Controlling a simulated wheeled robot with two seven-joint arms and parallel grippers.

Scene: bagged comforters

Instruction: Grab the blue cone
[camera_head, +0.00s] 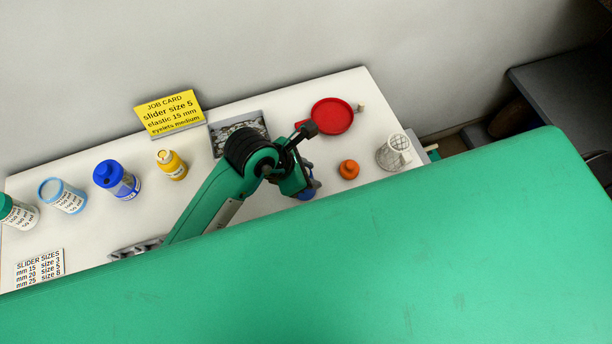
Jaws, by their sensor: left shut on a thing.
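My left gripper (309,186) is over the white table, right of its middle. It is shut on a small blue thing (306,196), which I take to be the blue cone. Only a little blue shows between and below the dark fingers, so its shape and whether it touches the table cannot be told. My right gripper is not in view.
An orange piece (348,169) lies just right of the gripper, with a wire-mesh cup (394,153) beyond it. A red round dish (331,117) and a grey picture tray (239,133) lie behind. A yellow bottle (171,165), blue bottle (117,180) and job card (170,114) stand left.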

